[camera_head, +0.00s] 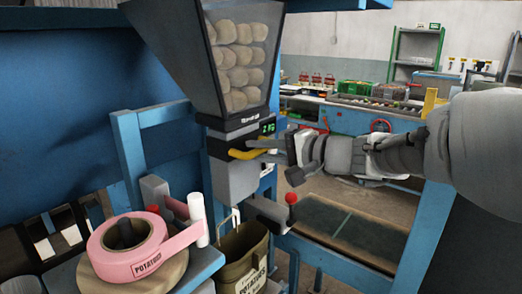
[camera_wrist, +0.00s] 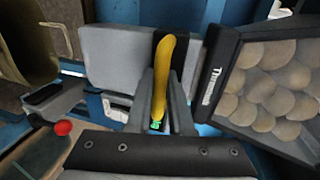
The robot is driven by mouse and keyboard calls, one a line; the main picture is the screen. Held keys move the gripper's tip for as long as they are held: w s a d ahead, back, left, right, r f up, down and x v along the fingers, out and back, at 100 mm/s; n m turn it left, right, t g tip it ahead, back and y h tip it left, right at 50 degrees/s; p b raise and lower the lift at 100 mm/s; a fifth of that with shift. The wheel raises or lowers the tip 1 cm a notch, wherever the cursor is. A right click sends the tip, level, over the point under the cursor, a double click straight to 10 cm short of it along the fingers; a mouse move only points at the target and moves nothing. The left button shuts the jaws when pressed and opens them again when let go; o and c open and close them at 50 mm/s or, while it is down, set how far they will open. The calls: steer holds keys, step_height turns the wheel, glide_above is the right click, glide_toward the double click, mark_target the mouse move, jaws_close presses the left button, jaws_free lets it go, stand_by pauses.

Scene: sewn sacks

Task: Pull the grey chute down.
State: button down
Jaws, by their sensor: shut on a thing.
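The grey chute (camera_head: 233,178) hangs under the potato hopper, with a curved yellow handle (camera_head: 250,153) across its upper front. My gripper (camera_head: 283,149) reaches in from the right and is shut on the yellow handle. In the wrist view the handle (camera_wrist: 168,72) runs between my two fingers (camera_wrist: 161,105), in front of the grey chute body (camera_wrist: 112,57). My fingers hide part of the chute and handle. Below the chute, an olive sack (camera_head: 241,262) marked POTATOES hangs with its mouth open. The sack also shows at the upper left of the wrist view (camera_wrist: 27,42).
The clear-fronted hopper (camera_head: 240,55) full of potatoes stands right above my gripper. A red-knobbed lever (camera_head: 291,199) sticks up below my gripper, right of the chute. A pink tape roll (camera_head: 120,247) sits at lower left. Blue frame posts (camera_head: 425,232) stand at right.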

stand_by(0.4)
step_height(320, 180, down, 16)
steer(key=b, duration=2)
steer(key=shift+f, duration=0.4)
steer(key=c, duration=0.9)
jaws_free()
steer(key=shift+o, duration=0.5)
steer(key=shift+d, duration=0.1)
steer(key=p+v, duration=0.1)
steer(key=v, duration=1.6)
